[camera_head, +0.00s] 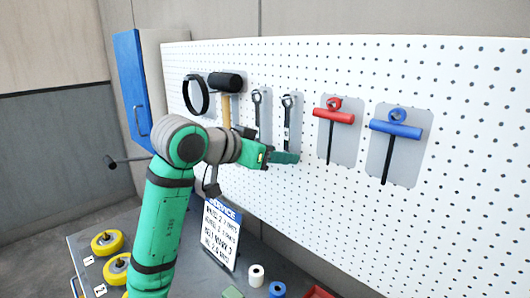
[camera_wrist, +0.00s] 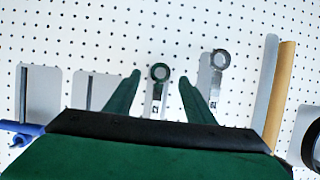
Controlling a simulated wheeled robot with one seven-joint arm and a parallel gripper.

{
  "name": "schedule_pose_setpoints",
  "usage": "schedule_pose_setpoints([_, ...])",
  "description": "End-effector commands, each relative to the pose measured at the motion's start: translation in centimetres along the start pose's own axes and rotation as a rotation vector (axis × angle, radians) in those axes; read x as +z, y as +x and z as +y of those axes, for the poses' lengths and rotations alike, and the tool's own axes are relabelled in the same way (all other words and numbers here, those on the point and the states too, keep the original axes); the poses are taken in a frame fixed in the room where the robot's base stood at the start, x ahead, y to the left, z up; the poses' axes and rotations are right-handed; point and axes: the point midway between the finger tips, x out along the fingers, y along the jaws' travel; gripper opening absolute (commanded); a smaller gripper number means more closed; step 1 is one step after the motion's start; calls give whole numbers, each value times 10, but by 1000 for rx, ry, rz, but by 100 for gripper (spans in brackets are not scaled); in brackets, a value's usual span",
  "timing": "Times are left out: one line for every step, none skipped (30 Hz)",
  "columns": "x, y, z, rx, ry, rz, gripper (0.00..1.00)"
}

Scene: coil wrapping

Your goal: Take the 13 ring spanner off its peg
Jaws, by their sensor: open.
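Two grey ring spanners hang on the white pegboard. The right one in the head view (camera_head: 287,116) is the one seen between my fingers in the wrist view (camera_wrist: 157,98). The other spanner (camera_head: 257,108) hangs to its left, and in the wrist view (camera_wrist: 211,82) it is outside my fingers on the right. Small marks on their shanks are too small to read surely, so I cannot tell which is the 13. My gripper (camera_head: 292,158) is open at the lower end of the right spanner. Its green fingers (camera_wrist: 160,78) flank that spanner, apart from it.
A hammer (camera_head: 226,110) and a black ring (camera_head: 195,95) hang to the left. Red (camera_head: 334,117) and blue (camera_head: 396,130) T-handle tools hang to the right. Below stand a sign (camera_head: 220,235), a white roll (camera_head: 256,276) and yellow coils (camera_head: 107,242) on the bench.

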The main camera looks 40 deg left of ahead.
Motion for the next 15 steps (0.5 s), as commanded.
schedule_pose_setpoints([0, 6, 0, 0, 0, -1, 49])
schedule_pose_setpoints([0, 8, 0, 0, 0, -1, 49])
schedule_pose_setpoints([0, 11, 0, 0, 0, -1, 49])
schedule_pose_setpoints([0, 13, 0, 0, 0, -1, 49])
schedule_pose_setpoints([0, 14, 0, 0, 0, -1, 49])
schedule_pose_setpoints([0, 16, 0, 0, -1, 0, 49])
schedule_pose_setpoints([0, 16, 0, 0, -1, 0, 49])
schedule_pose_setpoints([0, 17, 0, 0, -1, 0, 49])
schedule_pose_setpoints([0, 17, -1, -1, -1, 0, 49])
schedule_pose_setpoints([0, 17, -1, -1, -1, 0, 49])
schedule_pose_setpoints([0, 17, -1, -2, -1, 1, 49])
schedule_pose_setpoints([0, 17, -1, -2, -1, 0, 49])
schedule_pose_setpoints([0, 17, -1, -2, -1, 0, 49])
schedule_pose_setpoints([0, 17, -1, -2, -1, 0, 49])
schedule_pose_setpoints([0, 17, -1, -2, -1, 0, 49])
